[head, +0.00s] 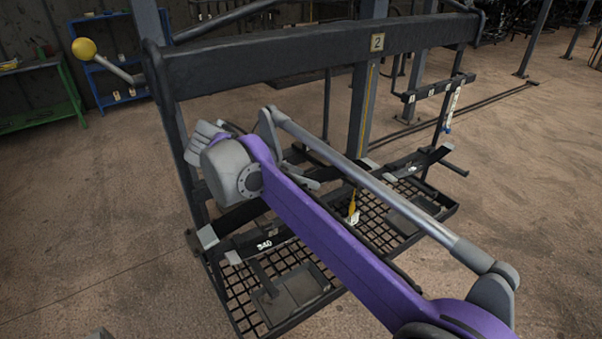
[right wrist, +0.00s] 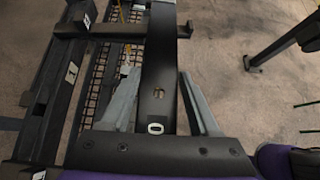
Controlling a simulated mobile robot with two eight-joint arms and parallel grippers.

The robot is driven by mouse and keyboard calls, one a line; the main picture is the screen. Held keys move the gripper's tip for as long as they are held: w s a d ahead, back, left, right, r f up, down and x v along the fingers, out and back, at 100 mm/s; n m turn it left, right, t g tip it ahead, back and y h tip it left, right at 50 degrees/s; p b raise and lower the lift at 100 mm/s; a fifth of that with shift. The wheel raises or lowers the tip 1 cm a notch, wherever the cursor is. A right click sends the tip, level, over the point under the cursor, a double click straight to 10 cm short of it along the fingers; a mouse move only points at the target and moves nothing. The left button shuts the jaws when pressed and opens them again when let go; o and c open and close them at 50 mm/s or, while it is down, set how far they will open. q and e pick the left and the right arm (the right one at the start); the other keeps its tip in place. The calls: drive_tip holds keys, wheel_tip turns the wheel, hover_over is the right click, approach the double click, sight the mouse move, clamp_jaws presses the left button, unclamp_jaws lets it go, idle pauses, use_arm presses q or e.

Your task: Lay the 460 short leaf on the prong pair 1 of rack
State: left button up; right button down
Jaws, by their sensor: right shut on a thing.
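In the right wrist view my right gripper (right wrist: 160,75) is shut on a dark flat leaf (right wrist: 157,60). The leaf runs away from me between the two grey fingers. It has a small hole in its middle, and only a "0" of its label is readable. Its far part meets a dark crossbar (right wrist: 121,31); I cannot tell whether they touch. A rack part with tags "1" (right wrist: 71,72) and "2" (right wrist: 87,20) lies to the left. In the head view my purple right arm reaches over the dark rack (head: 300,65) and hides much of the leaf. My left gripper is not seen.
A leaf marked "340" (head: 264,245) lies low in the rack above a mesh tray (head: 325,272). A green bench (head: 68,85) stands far left. Open floor lies around.

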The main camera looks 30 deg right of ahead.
drive_tip(key=shift+w+f, duration=0.1)
drive_tip(key=shift+w, duration=0.05)
drive_tip(key=shift+c, duration=0.3)
unclamp_jaws()
drive_tip(key=shift+a, duration=0.1)
drive_tip(key=v, duration=1)
drive_tip(key=shift+a+r, duration=0.25)
drive_tip(key=shift+r, duration=0.05)
drive_tip(key=shift+f, duration=0.1)
